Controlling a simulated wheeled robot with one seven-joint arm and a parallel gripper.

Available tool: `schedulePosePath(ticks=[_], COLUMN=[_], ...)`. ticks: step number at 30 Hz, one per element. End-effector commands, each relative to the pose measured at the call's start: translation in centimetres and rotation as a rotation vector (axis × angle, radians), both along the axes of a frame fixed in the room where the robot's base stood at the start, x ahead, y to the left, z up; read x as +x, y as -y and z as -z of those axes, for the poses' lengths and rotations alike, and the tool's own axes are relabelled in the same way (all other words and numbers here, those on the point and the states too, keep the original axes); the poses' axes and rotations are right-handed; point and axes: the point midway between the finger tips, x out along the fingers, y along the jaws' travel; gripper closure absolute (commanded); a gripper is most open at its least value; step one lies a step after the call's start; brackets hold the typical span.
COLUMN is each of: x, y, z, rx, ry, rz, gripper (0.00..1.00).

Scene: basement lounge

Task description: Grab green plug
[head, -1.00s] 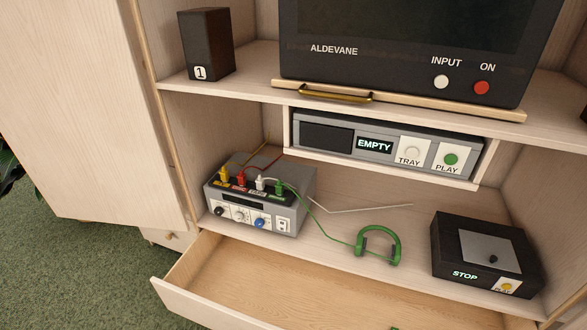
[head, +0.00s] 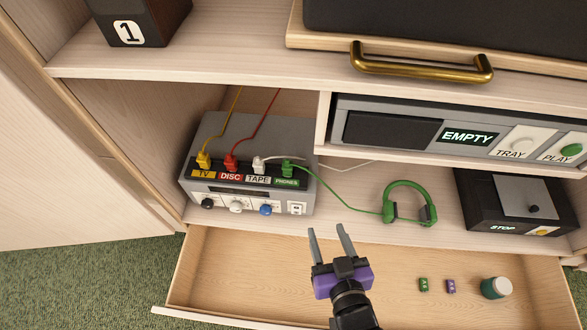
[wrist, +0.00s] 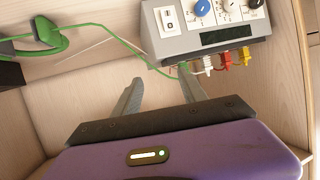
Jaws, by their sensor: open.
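The green plug (head: 287,170) sits in the socket labelled PHONES on top of the grey switch box (head: 215,135), at the right end of a row of plugs. A thin green cord runs from it to green headphones (head: 409,203) on the shelf. In the wrist view the green plug (wrist: 184,67) shows small at the box's edge, partly behind a fingertip. My gripper (head: 328,232) is open and empty over the drawer, in front of and below the box, with its fingers pointing toward the shelf. It also shows in the wrist view (wrist: 160,88).
White (head: 258,165), red (head: 231,162) and yellow (head: 204,160) plugs stand left of the green one. The open drawer (head: 230,270) holds two small blocks and a jar (head: 496,288). A shelf overhangs the box; a black STOP box (head: 490,215) stands right.

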Motion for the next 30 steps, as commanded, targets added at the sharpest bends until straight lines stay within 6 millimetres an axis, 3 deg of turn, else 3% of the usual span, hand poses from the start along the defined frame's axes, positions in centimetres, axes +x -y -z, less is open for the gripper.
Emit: schedulePosePath(ticks=[1,3,9,15,30], x=[2.1,4.3,8.6,10.3,15.4], y=[-1.5,-3.2,-6.5,-7.7,-9.7], z=[-0.4,-0.6,-1.5,-1.7,0.4], rx=[-0.007,-0.016,-0.041,-0.050,-0.050], ry=[0.005,0.002,-0.004,-0.005,-0.004], rz=[-0.015,-0.027,-0.042,-0.043,-0.043], gripper=[0.50,0.50,0.50,0.50,0.50])
